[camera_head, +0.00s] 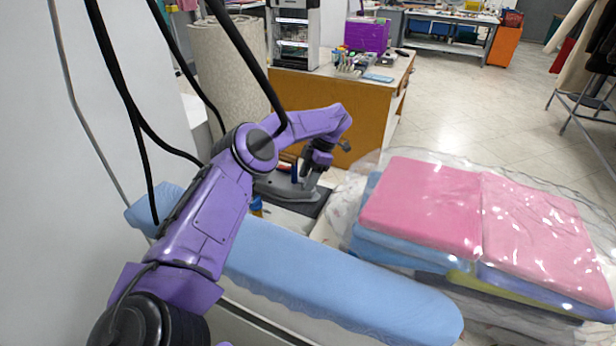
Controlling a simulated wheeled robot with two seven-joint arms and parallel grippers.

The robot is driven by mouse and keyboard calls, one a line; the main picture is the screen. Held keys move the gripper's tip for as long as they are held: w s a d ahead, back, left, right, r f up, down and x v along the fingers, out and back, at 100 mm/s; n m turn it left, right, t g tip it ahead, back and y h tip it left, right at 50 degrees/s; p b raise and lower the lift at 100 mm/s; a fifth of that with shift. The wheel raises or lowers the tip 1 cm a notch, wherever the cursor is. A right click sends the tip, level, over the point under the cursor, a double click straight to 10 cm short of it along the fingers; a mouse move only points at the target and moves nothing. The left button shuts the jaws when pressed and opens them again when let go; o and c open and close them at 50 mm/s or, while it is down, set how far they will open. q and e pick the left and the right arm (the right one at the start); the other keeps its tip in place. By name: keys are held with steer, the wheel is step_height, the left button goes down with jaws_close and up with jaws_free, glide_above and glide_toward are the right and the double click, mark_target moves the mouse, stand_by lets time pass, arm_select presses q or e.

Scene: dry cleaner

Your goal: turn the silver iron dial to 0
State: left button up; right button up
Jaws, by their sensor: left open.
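The silver iron (276,187) sits on a dark rest pad (309,208) behind the blue ironing board, near the middle of the view. Its dial cannot be made out; my arm and gripper cover part of the iron. My purple left arm reaches over the board from the lower left. My left gripper (308,181) points down at the right part of the iron and is open. Whether its fingers touch the iron or are around the dial cannot be told. My right gripper is not in view.
A blue padded ironing board (345,283) runs across the front below my arm. Plastic-wrapped folded pink cloths (425,205) are stacked at right. A wooden desk (345,108) stands behind. Dark cables hang at upper left. Open floor lies at the back right.

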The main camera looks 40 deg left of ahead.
arm_select(q)
steer(key=shift+w+r, duration=0.15)
steer(key=shift+r, duration=0.1)
steer(key=v, duration=0.7)
